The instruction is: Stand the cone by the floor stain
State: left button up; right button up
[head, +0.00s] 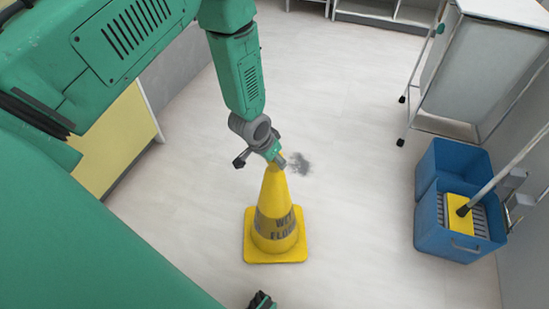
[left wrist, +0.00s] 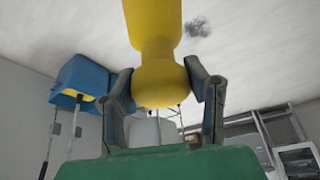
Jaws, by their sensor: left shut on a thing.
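In the left wrist view, the left gripper's fingers (left wrist: 163,85) sit on both sides of the cone's rounded tip (left wrist: 158,82). Whether the base touches the floor is hard to tell. The dark grey floor stain (head: 298,163) shows just right of the cone's tip, farther off than the base; it also shows in the left wrist view (left wrist: 198,27). A small dark part of my right gripper (head: 262,300) shows at the bottom edge.
A blue mop bucket (head: 458,205) with a yellow-headed mop stands at the right. A white wheeled cart (head: 470,70) is behind it. A yellow-fronted cabinet (head: 118,140) is at the left, and white shelving (head: 385,12) at the back. The pale floor around the stain is clear.

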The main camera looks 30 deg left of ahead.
pick_arm(q)
jog(key=o, duration=1.2)
jog(key=shift+f, duration=0.1)
